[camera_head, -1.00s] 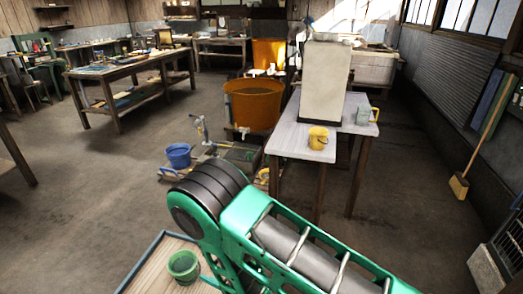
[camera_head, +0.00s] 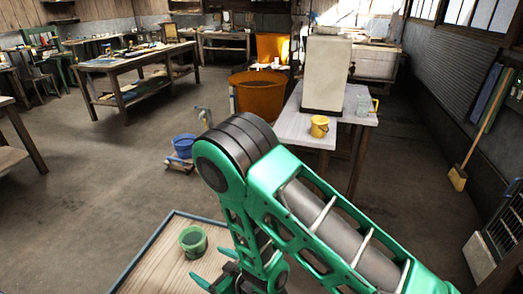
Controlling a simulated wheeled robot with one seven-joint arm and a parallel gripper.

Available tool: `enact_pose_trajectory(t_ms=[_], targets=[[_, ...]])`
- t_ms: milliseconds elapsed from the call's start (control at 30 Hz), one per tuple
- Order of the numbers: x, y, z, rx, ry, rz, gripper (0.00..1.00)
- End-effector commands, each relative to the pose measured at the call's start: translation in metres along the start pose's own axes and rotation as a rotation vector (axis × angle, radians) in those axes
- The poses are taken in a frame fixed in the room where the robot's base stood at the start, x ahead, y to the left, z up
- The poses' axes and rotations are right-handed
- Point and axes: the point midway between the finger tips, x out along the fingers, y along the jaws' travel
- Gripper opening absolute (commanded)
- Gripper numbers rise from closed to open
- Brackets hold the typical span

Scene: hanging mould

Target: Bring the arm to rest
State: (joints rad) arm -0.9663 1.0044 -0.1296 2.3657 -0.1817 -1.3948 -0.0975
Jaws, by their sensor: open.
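My arm (camera_head: 325,215) is green with a dark ribbed joint (camera_head: 235,150). It rises from the lower right to this joint and then bends down. My gripper (camera_head: 214,268) hangs at the lower end, over a wooden tray or tabletop with a blue-grey rim (camera_head: 150,240). Its pointed green fingers are apart and I see nothing between them. A small green pot (camera_head: 193,241) stands on the wooden surface just left of the gripper, and looks apart from it. The lower part of the gripper is cut off by the picture edge.
A pale table (camera_head: 297,128) bears a white upright slab (camera_head: 326,75), a yellow mug (camera_head: 319,126) and a clear jug (camera_head: 363,104). An orange tub (camera_head: 260,95) and a blue bucket (camera_head: 184,146) stand left of it. A broom (camera_head: 458,178) leans at right. The left floor is open.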

Motion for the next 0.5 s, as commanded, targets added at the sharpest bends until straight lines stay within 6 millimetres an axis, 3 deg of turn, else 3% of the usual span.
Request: enact_pose_trajectory(t_ms=[167, 267, 500], targets=[[-0.006, 0.042, -0.020, 0.020, -0.064, 0.059, 0.84], [-0.016, 0.080, -0.034, 0.041, -0.120, 0.113, 0.84], [-0.071, 0.181, -0.059, 0.122, -0.284, 0.265, 0.84]])
